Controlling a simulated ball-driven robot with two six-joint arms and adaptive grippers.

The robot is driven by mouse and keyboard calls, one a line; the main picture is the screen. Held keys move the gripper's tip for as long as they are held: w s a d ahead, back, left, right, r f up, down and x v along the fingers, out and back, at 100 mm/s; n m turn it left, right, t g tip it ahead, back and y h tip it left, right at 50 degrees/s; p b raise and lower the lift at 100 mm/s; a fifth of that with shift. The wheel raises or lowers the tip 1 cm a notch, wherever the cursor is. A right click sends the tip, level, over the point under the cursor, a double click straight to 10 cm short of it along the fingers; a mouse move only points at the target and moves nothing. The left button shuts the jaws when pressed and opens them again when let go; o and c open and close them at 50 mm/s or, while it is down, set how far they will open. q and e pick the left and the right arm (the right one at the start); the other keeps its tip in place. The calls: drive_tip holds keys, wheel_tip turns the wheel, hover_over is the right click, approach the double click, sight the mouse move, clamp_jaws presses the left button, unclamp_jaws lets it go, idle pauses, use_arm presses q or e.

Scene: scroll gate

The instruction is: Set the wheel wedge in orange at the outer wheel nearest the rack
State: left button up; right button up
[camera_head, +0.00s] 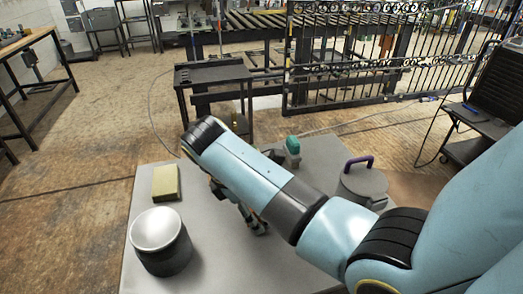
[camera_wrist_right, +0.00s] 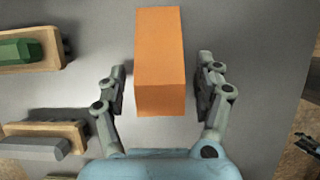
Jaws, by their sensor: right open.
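The orange wedge (camera_wrist_right: 160,58) is a long orange block lying on the grey table top (camera_wrist_right: 255,150) in the right wrist view. My right gripper (camera_wrist_right: 162,76) is open, with one finger on each side of the wedge's near part and a gap on both sides. In the head view my right arm hides the wedge, and the gripper (camera_head: 250,218) shows only partly below the forearm. I cannot pick out the outer wheel or the rack with certainty. My left gripper is not in view.
On the table (camera_head: 217,262) stand a dark drum with a pale top (camera_head: 157,232), a yellowish block (camera_head: 166,182), a green-topped item (camera_head: 292,146) and a grey canister with a purple handle (camera_head: 362,188). Two tan-sided pieces (camera_wrist_right: 35,65) lie left of the wedge. A scroll gate (camera_head: 345,82) stands behind.

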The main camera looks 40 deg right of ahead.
clamp_jaws()
idle(0.4)
